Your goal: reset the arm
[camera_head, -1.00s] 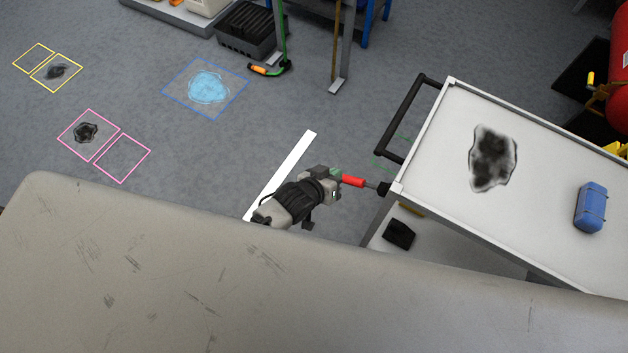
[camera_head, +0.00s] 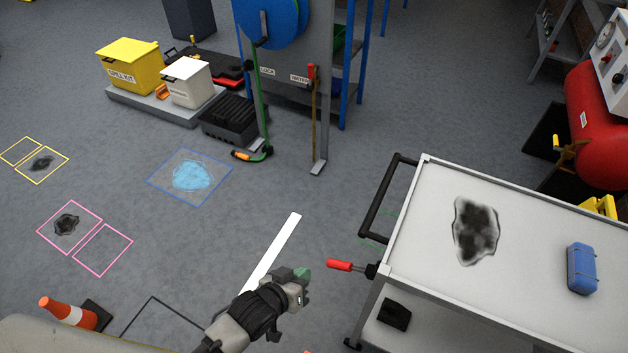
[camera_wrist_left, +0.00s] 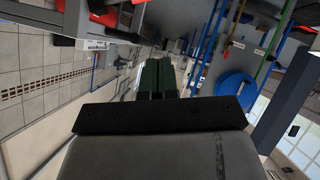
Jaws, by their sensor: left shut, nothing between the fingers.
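My left gripper (camera_head: 303,274) is in the lower middle of the head view, its arm coming up from the bottom edge. It is shut and empty, with its green fingertips together; they also show in the left wrist view (camera_wrist_left: 157,78). A red handle (camera_head: 340,265) sticks out from the near left corner of the white-topped cart (camera_head: 520,232). The gripper is left of the handle, with a gap of floor between them. My right gripper is not in view.
The cart carries a dark stain (camera_head: 476,231) and a blue case (camera_head: 581,268). A yellow spill kit bin (camera_head: 128,65) and a hose rack (camera_head: 292,75) stand at the back. The floor between is mostly open.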

